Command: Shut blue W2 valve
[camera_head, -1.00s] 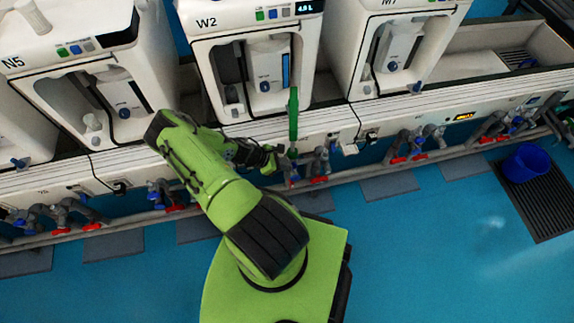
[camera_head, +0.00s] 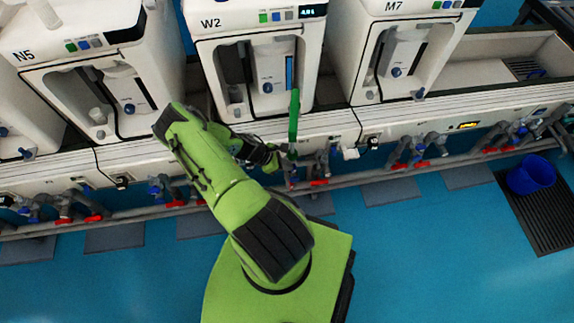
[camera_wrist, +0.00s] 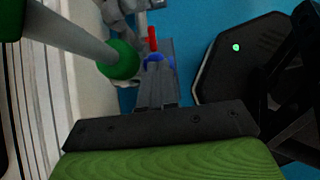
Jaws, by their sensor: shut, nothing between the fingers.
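The W2 unit (camera_head: 258,55) is a white machine at top centre in the head view, with a cluster of grey pipes and valves (camera_head: 292,172) below it. One red handle (camera_head: 319,182) shows clearly there; the blue handle is small and partly hidden by my arm. My gripper (camera_head: 272,160) is at the left side of this cluster. In the wrist view my gripper (camera_wrist: 156,82) is shut and empty, its grey fingers pointing at a blue part (camera_wrist: 154,60). A red handle (camera_wrist: 152,38) stands just beyond. Whether the fingertips touch the blue part I cannot tell.
A green upright piece (camera_head: 294,120) stands by the ledge, close to my gripper. In the wrist view a grey rod with a green round end (camera_wrist: 120,62) is left of the fingers. A blue bucket (camera_head: 530,174) stands on a dark grate at right. The blue floor is mostly clear.

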